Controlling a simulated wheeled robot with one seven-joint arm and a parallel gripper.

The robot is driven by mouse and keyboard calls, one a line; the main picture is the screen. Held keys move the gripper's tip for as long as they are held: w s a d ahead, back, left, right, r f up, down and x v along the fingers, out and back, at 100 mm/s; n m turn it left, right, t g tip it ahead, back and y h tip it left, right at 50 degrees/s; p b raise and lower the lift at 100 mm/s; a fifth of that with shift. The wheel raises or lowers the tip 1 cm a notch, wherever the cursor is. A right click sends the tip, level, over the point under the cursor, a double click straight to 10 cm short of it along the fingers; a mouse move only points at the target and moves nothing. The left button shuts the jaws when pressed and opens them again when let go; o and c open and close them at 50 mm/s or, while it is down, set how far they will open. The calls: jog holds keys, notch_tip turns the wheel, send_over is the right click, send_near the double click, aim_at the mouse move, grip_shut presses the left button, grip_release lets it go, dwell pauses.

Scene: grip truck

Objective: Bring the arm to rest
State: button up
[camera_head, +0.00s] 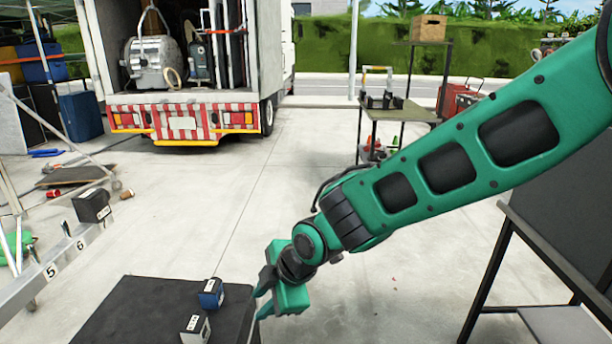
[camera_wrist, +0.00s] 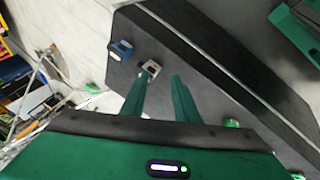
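My green arm reaches in from the right in the head view, and my gripper (camera_head: 262,300) is beside the right edge of a black-topped surface (camera_head: 140,312). In the wrist view my gripper (camera_wrist: 163,76) shows two green fingers standing apart with nothing held between them. A small blue block (camera_head: 211,293) and a small black block with a white label (camera_head: 195,330) stand on the black top, left of the gripper. In the wrist view the blue block (camera_wrist: 121,49) and a pale-faced block (camera_wrist: 151,69) lie beyond the fingers, the latter near the left fingertip.
A truck (camera_head: 185,115) with an open back stands behind. A side table (camera_head: 400,112) is at back middle, and a dark-framed stand (camera_head: 490,270) is at right. The middle floor is clear.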

jog(key=w+d+r+m+h, duration=0.2)
jog(key=d+m, duration=0.4)
jog(key=d, duration=1)
jog(key=w+d+r+m+h, duration=0.1)
jog(key=d+r+m+h, duration=0.4)
jog(key=d, duration=1.2)
jog(key=s+d+m+g+y, duration=0.1)
jog(key=s+d+m, duration=0.8)
jog(key=d, duration=0.5)
jog(key=s+d+m+g, duration=0.2)
jog(key=s+d+m, duration=0.4)
jog(key=s+m, duration=0.3)
jog(key=s, duration=0.3)
jog(key=shift+s+y, duration=0.3)
